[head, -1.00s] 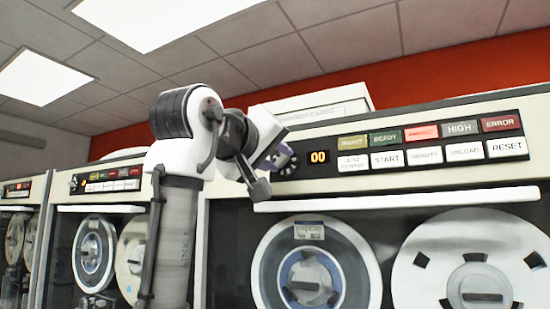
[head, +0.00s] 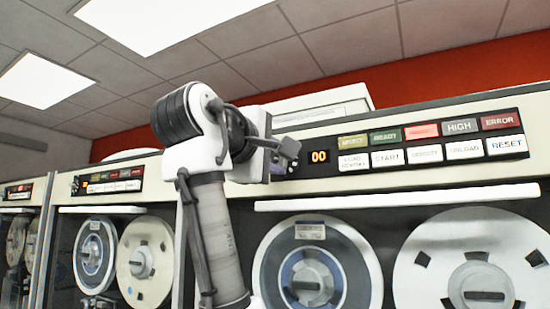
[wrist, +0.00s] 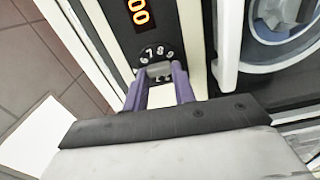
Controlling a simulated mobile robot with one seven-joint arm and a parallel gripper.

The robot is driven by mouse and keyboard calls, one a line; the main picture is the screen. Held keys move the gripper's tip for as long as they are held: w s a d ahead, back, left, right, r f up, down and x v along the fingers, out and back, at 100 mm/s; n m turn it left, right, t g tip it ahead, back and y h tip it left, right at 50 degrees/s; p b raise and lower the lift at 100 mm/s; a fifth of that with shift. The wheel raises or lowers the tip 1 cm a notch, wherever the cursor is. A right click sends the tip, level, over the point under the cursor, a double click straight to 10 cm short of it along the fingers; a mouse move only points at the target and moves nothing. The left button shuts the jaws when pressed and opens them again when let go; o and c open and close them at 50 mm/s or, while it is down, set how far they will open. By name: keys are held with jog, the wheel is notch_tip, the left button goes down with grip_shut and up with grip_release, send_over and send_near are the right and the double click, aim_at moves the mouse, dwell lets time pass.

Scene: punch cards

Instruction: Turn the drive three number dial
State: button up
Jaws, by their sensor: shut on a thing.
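The number dial (wrist: 157,52) is a black round wheel with white digits along its rim, in the wrist view just below the orange display. My gripper (wrist: 159,72) has its two purple fingers shut on the dial's pale centre, one on either side. In the head view the dial (head: 293,165) is mostly hidden behind my gripper (head: 285,153), at the left end of the black control panel (head: 332,171). The orange display (head: 319,156) beside it reads 00, and it also shows in the wrist view (wrist: 138,12).
Right of the display are two rows of buttons, with coloured lamps above and white keys such as START (head: 387,158) below. A white ledge (head: 400,197) runs under the panel, above two tape reels (head: 340,240). More drives (head: 100,185) stand to the left.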

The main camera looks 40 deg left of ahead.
jog(key=shift+n, duration=0.4)
jog(key=o, duration=1)
jog(key=shift+s, duration=0.1)
jog(key=b+v, duration=0.3)
jog(key=v, duration=1)
jog(key=shift+s+d+b, duration=0.15)
jog(key=shift+s+b, duration=0.15)
